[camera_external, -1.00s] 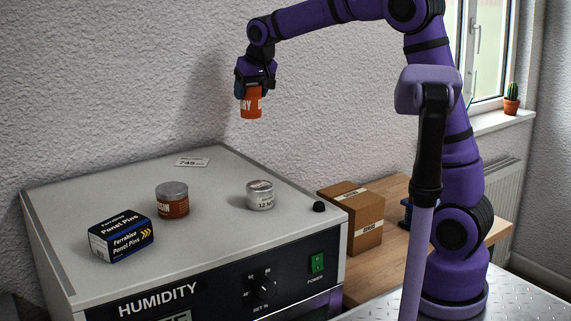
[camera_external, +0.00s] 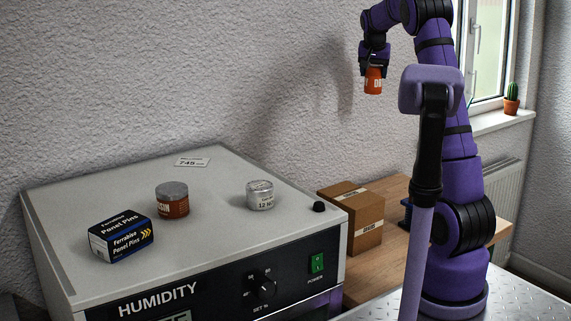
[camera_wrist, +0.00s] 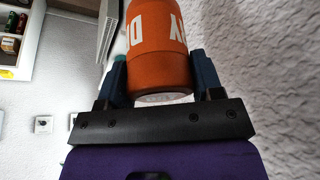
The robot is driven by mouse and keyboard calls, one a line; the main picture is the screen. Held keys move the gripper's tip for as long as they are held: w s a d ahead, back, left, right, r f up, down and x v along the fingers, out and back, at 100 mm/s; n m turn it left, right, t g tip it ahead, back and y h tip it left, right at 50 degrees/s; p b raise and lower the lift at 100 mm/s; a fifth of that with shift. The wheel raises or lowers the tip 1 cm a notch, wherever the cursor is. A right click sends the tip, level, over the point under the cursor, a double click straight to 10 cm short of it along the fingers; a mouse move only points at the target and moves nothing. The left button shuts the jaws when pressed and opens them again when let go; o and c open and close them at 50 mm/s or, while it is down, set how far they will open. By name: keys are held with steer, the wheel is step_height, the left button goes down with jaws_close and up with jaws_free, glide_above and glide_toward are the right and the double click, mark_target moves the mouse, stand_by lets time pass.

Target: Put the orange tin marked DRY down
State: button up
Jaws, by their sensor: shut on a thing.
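The orange tin (camera_external: 373,80) with white lettering hangs upright in my gripper (camera_external: 374,66), high in the air to the right of the humidity cabinet. Only part of its lettering shows. In the wrist view the orange tin (camera_wrist: 157,42) sits between the two blue fingers of my gripper (camera_wrist: 157,75), which are shut on its sides. Nothing touches the tin from below.
The humidity cabinet (camera_external: 110,182) carries a panel pins box (camera_external: 121,236), a brown jar (camera_external: 172,200), a silver tin (camera_external: 260,195) and a label card (camera_external: 192,162). A cardboard box (camera_external: 352,215) stands on the wooden table (camera_external: 395,222). The cabinet's back middle is clear.

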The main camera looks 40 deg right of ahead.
steer(key=s+d+m, duration=0.2)
steer(key=s+d, duration=0.2)
steer(key=d, duration=0.4)
steer(key=shift+g+h, duration=0.3)
step_height(320, 180, down, 38)
steer(key=shift+w+r, duration=0.15)
steer(key=shift+r, duration=0.05)
steer(key=o, duration=1)
steer(key=shift+f, duration=0.15)
steer(key=shift+o, duration=0.4)
